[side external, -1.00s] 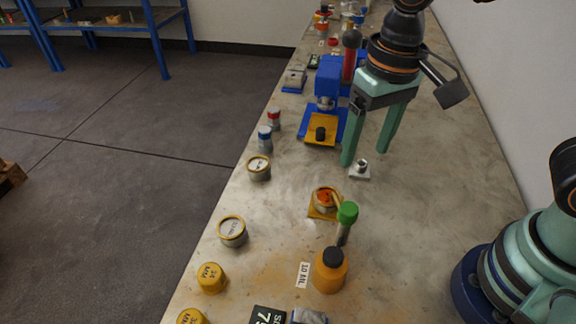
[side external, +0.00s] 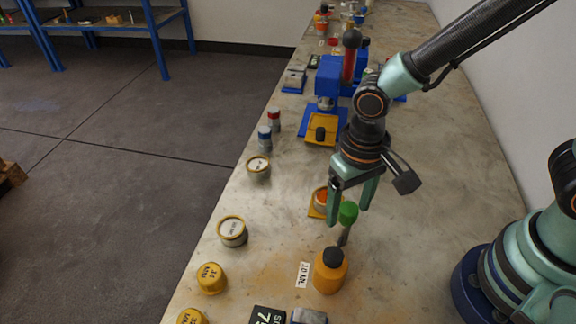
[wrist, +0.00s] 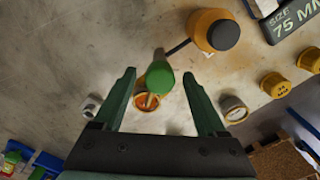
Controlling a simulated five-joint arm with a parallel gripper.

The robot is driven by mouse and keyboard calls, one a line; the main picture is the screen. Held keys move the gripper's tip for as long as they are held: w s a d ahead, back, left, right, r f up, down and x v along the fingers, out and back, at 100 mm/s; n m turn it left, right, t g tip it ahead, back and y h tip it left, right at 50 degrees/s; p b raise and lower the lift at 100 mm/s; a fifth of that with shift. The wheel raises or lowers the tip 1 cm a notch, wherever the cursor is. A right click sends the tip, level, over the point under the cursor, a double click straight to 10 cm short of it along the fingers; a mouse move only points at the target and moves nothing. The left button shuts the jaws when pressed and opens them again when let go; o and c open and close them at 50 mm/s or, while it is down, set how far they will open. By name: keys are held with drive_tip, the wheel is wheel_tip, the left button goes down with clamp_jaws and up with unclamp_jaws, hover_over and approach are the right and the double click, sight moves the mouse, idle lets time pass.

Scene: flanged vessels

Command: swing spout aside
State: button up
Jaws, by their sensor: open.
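A green knob (side external: 348,212) sits on a dark rod (side external: 344,236), which I take to be the spout. In the wrist view the rod (wrist: 179,48) runs from the knob (wrist: 159,78) toward an orange vessel with a black cap (wrist: 208,32). The vessel (side external: 330,273) stands upright in the side view. A cup with orange contents (wrist: 147,101) is beside the knob, on a yellow base (side external: 314,212). My gripper (wrist: 159,73) is open and empty, with one finger on each side of the knob. In the side view my gripper (side external: 348,216) partly hides the cup.
A "10 ML" label (side external: 303,275) lies left of the vessel. Lidded tins (side external: 233,232) and yellow caps (side external: 211,278) stand along the left bench edge. A small metal fitting (wrist: 89,105) is left of my gripper. A blue press (side external: 328,84) stands behind.

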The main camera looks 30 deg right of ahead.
drive_tip(key=shift+f, duration=0.35)
drive_tip(key=shift+c, duration=0.3)
clamp_jaws()
idle(1.0)
